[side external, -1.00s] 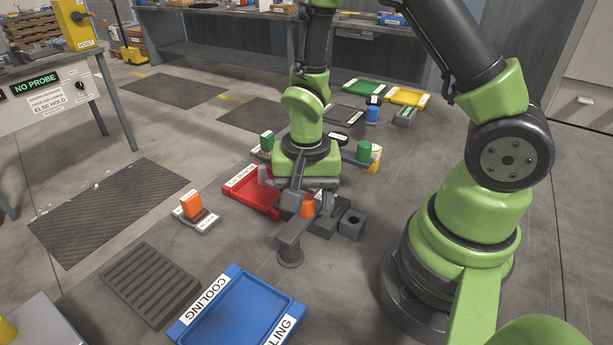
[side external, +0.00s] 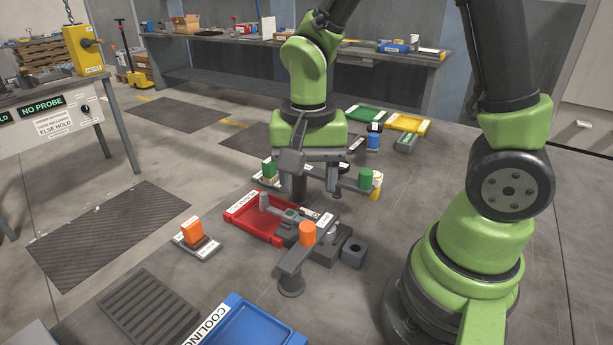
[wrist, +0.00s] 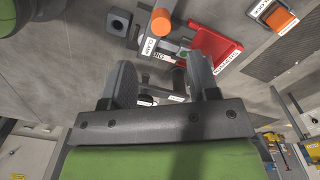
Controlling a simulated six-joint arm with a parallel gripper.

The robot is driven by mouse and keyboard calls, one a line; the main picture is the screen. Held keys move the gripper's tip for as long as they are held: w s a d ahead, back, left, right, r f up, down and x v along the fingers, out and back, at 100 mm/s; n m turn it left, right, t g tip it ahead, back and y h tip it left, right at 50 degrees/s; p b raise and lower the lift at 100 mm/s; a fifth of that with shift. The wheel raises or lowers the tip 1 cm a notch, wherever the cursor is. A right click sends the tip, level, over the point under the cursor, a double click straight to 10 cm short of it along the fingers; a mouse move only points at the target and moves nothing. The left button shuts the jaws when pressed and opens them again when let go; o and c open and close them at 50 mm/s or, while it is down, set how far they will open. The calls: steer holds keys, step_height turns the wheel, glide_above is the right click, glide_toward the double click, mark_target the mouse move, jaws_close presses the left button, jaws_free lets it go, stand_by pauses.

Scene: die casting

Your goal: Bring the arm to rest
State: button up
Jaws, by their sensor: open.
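My gripper (side external: 316,188) hangs above the floor-level work area in the side view, its two fingers apart with nothing between them. In the wrist view my gripper (wrist: 162,78) also shows its fingers spread and empty. The cylinder also shows in the wrist view (wrist: 161,20). The red tray (side external: 243,221) lies to the left of the gripper and below it.
A grey block with a hole (side external: 354,252) sits right of the pedestal. An orange block (side external: 192,231) stands on a labelled base at left. Green (side external: 365,178) and blue (side external: 373,141) cylinders stand behind. A blue cooling tray (side external: 262,325) lies in front. A workbench runs along the back.

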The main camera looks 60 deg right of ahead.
steer(key=s+r+n+t+y, duration=0.1)
steer(key=s+r+n+t, duration=0.2)
steer(key=r, duration=0.4)
steer(key=s+a+r+n+t+y, duration=0.1)
steer(key=s+r+n+t, duration=0.3)
steer(key=r, duration=0.3)
steer(key=shift+s+a, duration=0.3)
steer(key=shift+s, duration=0.45)
